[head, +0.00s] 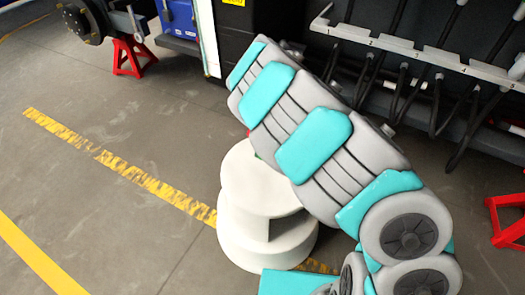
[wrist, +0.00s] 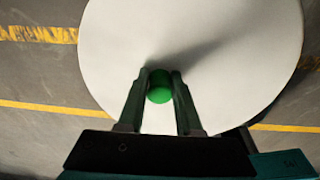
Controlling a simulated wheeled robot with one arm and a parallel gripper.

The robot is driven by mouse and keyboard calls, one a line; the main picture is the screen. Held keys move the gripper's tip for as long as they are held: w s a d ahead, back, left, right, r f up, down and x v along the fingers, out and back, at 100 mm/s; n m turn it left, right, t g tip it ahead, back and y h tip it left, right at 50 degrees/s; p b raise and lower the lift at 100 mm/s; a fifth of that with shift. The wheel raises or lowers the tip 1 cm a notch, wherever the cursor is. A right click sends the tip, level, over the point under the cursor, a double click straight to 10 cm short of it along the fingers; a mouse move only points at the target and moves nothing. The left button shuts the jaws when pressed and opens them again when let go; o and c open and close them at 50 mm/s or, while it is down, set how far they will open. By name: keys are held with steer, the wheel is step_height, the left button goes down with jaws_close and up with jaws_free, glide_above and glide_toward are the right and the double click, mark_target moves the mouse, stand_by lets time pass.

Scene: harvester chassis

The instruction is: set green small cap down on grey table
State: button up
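The green small cap (wrist: 160,87) sits between the two dark green fingertips of my gripper (wrist: 160,83) in the wrist view. Both fingers lie against its sides, so my gripper is shut on it. Behind and below them is the round, pale top of the grey table (wrist: 115,50), with a soft shadow across it. I cannot tell whether the cap touches the table top.
The visible table top is otherwise bare. Behind my arm stands dark machinery with a pale numbered rail (head: 430,52) and hanging black hoses. Red stands are at the upper left (head: 132,58) and right edge (head: 508,218). The floor at left is clear, with yellow lines.

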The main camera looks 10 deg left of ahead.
steer(key=shift+s+d+f+g, duration=0.1)
steer(key=shift+s+f+g, duration=0.1)
steer(key=shift+f, duration=0.25)
steer(key=shift+s+d+f+g, duration=0.1)
steer(key=shift+f+g, duration=0.1)
steer(key=shift+f, duration=0.25)
steer(key=shift+t, duration=0.4)
steer(key=r, duration=0.5)
steer(key=w+r, duration=0.1)
steer(key=r, duration=0.2)
steer(key=shift+w+d+r, duration=0.1)
steer(key=shift+d, duration=0.15)
steer(key=shift+a+r, duration=0.15)
steer(key=shift+r, duration=0.45)
steer(key=shift+w, duration=0.1)
